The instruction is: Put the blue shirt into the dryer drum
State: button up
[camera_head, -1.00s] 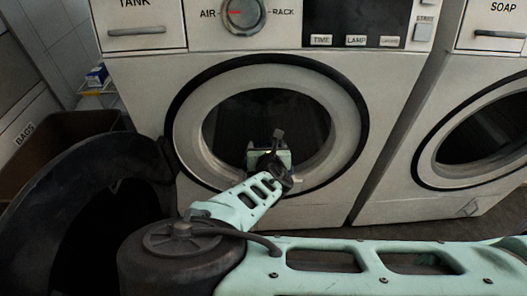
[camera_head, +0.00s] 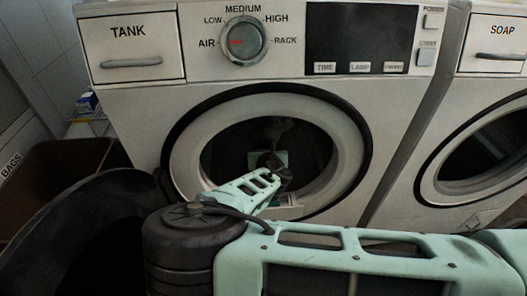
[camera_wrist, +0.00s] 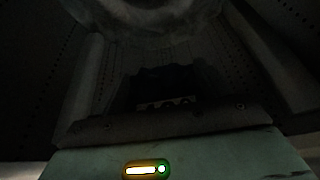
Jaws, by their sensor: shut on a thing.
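The dryer (camera_head: 140,100) faces me with its round opening uncovered. My arm reaches through the opening, and my gripper (camera_head: 274,133) is inside the dark drum (camera_head: 228,150). The wrist view is very dark: pale, folded cloth (camera_wrist: 150,14) shows along its top edge, and perforated drum walls (camera_wrist: 40,75) show at both sides. The cloth appears to be the blue shirt, held by my gripper, but its blue colour cannot be made out in this light. The fingertips are hard to make out in shadow.
A large dark round shape (camera_head: 75,225), likely the open door, fills the lower left. A brown bin (camera_head: 50,170) marked BAGS stands behind it. A second machine (camera_head: 480,145) stands close on the right. The drum's pale rim (camera_head: 190,150) surrounds my arm.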

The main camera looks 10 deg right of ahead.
dwell(0.4)
jog(key=shift+f+b, duration=2.45)
jog(key=shift+f, duration=0.55)
jog(key=o, duration=1.2)
jog(key=shift+c, duration=0.2)
